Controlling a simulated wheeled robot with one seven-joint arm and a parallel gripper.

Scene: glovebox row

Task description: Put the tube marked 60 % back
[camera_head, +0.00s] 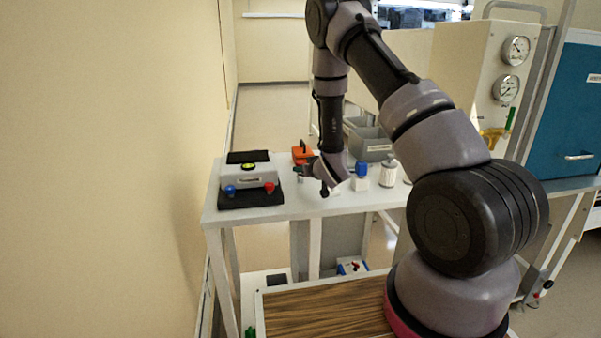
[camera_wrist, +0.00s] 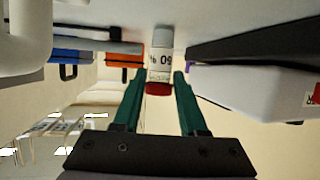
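The tube marked 60 % (camera_wrist: 160,62) shows in the wrist view with its print upside down. It has a white label and a red end (camera_wrist: 158,88) turned toward my gripper. My gripper (camera_wrist: 158,80) has two green fingers, one on each side of the tube near the red end. Thin gaps show between the fingers and the tube, so it looks open around it. What the tube's far end rests on is unclear. In the head view my gripper (camera_head: 311,172) is low over the white table (camera_head: 300,208); I cannot make out the tube there.
An orange item (camera_head: 302,152) is behind my gripper. A blue-capped bottle (camera_head: 361,177), a white bottle (camera_head: 388,174) and grey bins (camera_head: 371,147) stand to the right.

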